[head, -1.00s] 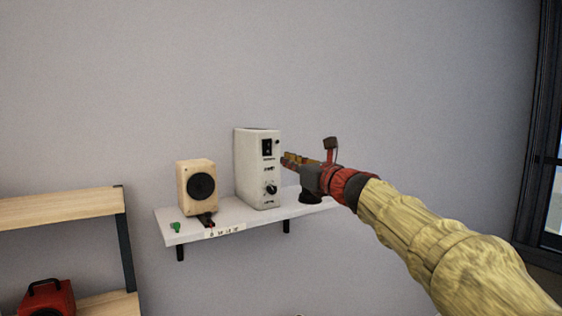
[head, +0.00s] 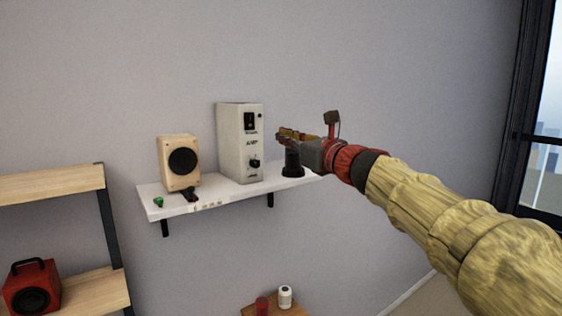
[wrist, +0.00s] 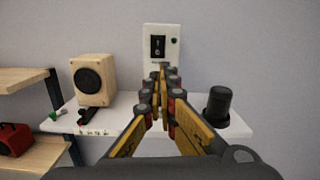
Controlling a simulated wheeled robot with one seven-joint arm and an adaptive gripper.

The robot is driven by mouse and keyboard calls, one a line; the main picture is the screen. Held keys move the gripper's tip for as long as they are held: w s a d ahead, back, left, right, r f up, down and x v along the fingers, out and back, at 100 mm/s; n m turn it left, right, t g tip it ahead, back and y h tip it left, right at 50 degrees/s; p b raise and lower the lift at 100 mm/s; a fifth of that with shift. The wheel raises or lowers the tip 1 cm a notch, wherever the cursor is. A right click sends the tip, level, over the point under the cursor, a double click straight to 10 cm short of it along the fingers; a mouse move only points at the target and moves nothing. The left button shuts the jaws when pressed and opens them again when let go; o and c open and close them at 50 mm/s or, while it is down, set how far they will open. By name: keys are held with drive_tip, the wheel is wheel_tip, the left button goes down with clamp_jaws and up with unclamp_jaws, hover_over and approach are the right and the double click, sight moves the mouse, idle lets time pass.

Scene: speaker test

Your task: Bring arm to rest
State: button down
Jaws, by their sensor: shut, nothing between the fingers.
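My gripper (head: 283,135) is shut and empty. In the head view it is in front of the wall shelf, just right of a white amplifier box (head: 240,150), with my arm reaching in from the lower right. In the wrist view its yellow fingers (wrist: 162,75) meet in front of the amplifier (wrist: 160,45) and hide its lower part. The amplifier has a black rocker switch, a small button and a dark knob. I cannot tell whether the fingertips touch it.
The white shelf (head: 210,198) also bears a wooden speaker (head: 180,165), a black cylinder (head: 293,164) and small green and dark items. A wooden rack (head: 50,184) with a red speaker (head: 32,288) stands left. A small table with a red and a white item is below. The upper wall is clear.

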drive_tip(key=s+f+n+g+h, duration=0.1)
drive_tip(key=s+f+n+g, duration=0.2)
drive_tip(key=s+f+n, duration=0.45)
drive_tip(key=s+f+n+g+h+b, duration=0.15)
drive_tip(key=f+n, duration=0.25)
drive_tip(key=f, duration=0.6)
drive_tip(key=s+f+n+g+h, duration=0.1)
drive_tip(key=s+f+n+g, duration=0.2)
drive_tip(key=s+f+n, duration=0.45)
drive_tip(key=s+d+f+n+g+h+b, duration=0.1)
drive_tip(key=s+d+f+n+h+b, duration=0.1)
drive_tip(key=s+d+f, duration=0.3)
drive_tip(key=s+d+f+n+h+b, duration=0.2)
drive_tip(key=s+d+f+n, duration=0.2)
drive_tip(key=s+f, duration=0.6)
drive_tip(key=s+d+f+n+g+h+b, duration=0.1)
drive_tip(key=s+d+f+n+h, duration=0.2)
drive_tip(key=s+d+f, duration=0.5)
drive_tip(key=s, duration=0.3)
drive_tip(key=shift+s+g+b, duration=0.3)
drive_tip(key=shift+g+b, duration=0.05)
drive_tip(key=shift+b, duration=0.05)
